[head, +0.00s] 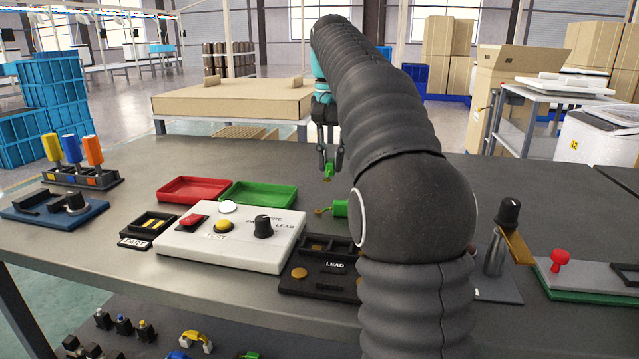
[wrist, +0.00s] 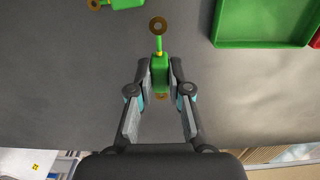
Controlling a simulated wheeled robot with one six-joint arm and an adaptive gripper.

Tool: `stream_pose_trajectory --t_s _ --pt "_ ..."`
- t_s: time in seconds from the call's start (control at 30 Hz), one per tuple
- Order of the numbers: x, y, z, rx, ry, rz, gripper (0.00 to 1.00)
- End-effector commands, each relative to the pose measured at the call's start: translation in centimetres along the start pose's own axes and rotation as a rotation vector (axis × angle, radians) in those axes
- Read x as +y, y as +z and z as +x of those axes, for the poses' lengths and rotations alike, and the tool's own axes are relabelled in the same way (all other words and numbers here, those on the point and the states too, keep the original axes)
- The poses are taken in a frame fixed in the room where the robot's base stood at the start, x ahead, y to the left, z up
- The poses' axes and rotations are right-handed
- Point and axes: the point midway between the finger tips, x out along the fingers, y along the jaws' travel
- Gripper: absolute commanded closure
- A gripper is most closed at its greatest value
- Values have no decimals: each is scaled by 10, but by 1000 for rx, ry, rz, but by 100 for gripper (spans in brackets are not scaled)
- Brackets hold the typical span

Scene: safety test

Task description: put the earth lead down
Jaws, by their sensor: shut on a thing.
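My gripper (head: 328,160) is shut on a green lead with ring-shaped ends (head: 327,172). In the wrist view the fingers (wrist: 160,82) pinch the green body (wrist: 160,68), and a brass ring (wrist: 157,26) sticks out ahead of the fingertips. The lead hangs over the far part of the grey bench; how high is hard to tell. A second green lead (head: 340,208) lies on the bench, partly hidden by my arm; it also shows at the top of the wrist view (wrist: 125,3). A black holder marked LEAD (head: 335,266) sits nearer, partly hidden by my arm.
A green tray (head: 258,202) and a red tray (head: 193,200) stand left of the gripper. A white control box (head: 190,252) with buttons and a knob is nearer. A black PART holder (head: 150,226) stands at left. Bare bench (head: 240,165) lies behind the trays.

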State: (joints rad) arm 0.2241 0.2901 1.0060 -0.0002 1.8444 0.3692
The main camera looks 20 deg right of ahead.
Motion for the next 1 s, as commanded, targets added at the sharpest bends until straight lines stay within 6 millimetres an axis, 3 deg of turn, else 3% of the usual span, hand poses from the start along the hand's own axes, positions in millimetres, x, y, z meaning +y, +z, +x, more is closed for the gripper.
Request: stream_pose_trajectory --t_s 0.2,0.57,1.0 --pt "-23 -5 14 0 0 -2 100" --pt "-25 -5 52 0 0 -1 100" --pt "-25 -5 58 0 0 -1 100"
